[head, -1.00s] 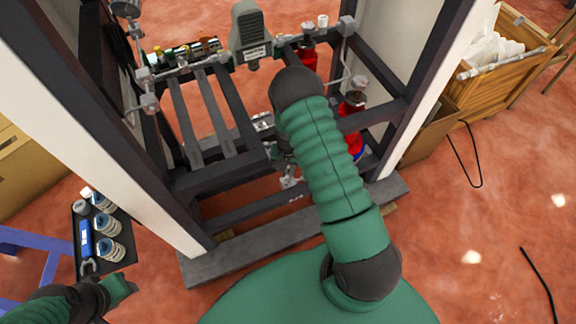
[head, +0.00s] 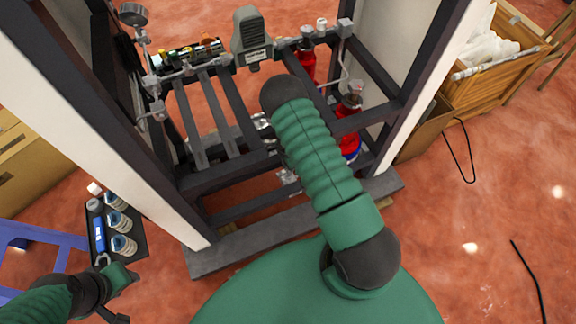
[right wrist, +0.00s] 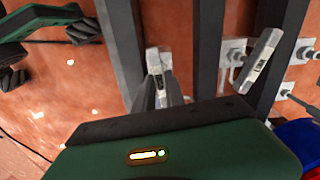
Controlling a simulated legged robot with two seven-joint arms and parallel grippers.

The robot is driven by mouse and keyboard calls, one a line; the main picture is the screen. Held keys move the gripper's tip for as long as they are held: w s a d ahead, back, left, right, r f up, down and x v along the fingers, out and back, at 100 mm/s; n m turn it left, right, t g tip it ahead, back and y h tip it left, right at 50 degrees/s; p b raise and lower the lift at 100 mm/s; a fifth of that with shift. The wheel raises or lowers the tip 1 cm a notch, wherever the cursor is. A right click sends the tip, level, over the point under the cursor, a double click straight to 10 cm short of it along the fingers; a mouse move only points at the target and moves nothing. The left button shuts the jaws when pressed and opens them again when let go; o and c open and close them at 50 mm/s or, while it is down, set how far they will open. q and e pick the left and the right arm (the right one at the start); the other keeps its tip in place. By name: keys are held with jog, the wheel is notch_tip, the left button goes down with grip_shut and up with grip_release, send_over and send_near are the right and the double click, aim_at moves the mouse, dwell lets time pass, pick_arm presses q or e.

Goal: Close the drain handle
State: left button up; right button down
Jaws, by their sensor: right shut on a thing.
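In the right wrist view, my right gripper (right wrist: 165,92) is shut on a slim grey handle (right wrist: 154,62) that carries a small white label. I take it for the drain handle; its label is too small to read. Another grey lever (right wrist: 262,60) with a white label stands to the right, apart from the gripper. In the head view my green right arm reaches down into the dark frame and hides most of the gripper and the handle. My left gripper (head: 119,279) is at the lower left, away from the frame; its opening is unclear.
The dark metal frame (head: 232,165) stands between white panels. It holds red bottles (head: 350,115), a grey box-shaped device (head: 251,38) and a gauge (head: 133,15). A black tray (head: 135,235) with cans is at left. A wooden crate (head: 480,85) is at right. Open floor lies at lower right.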

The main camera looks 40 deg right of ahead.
jog(key=shift+m, duration=0.6)
jog(key=c, duration=1.4)
grip_release()
